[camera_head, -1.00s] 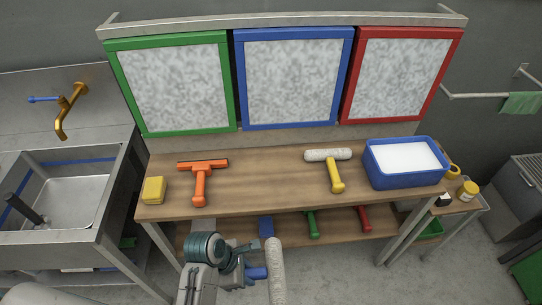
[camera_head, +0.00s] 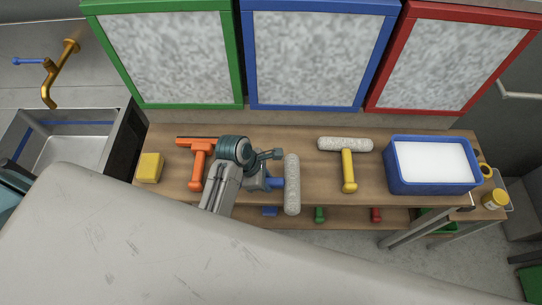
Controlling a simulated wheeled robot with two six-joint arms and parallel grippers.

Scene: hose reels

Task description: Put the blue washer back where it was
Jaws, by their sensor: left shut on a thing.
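The blue washer has a blue handle (camera_head: 276,182) and a fluffy whitish sleeve (camera_head: 292,190). My left gripper (camera_head: 268,181) is shut on its handle. The sleeve points toward and away from me, to the right of the gripper. The washer shows over the front part of the wooden bench top (camera_head: 240,185), between an orange squeegee (camera_head: 198,168) and a yellow-handled washer (camera_head: 348,170). I cannot tell whether it touches the bench. My right gripper is not in view.
A yellow sponge (camera_head: 149,167) lies at the bench's left end. A blue tub (camera_head: 432,187) of white contents stands at the right. Blue (camera_head: 269,211), green (camera_head: 319,215) and red (camera_head: 376,215) handles show on the lower shelf. Green, blue (camera_head: 317,106) and red framed panels stand behind.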

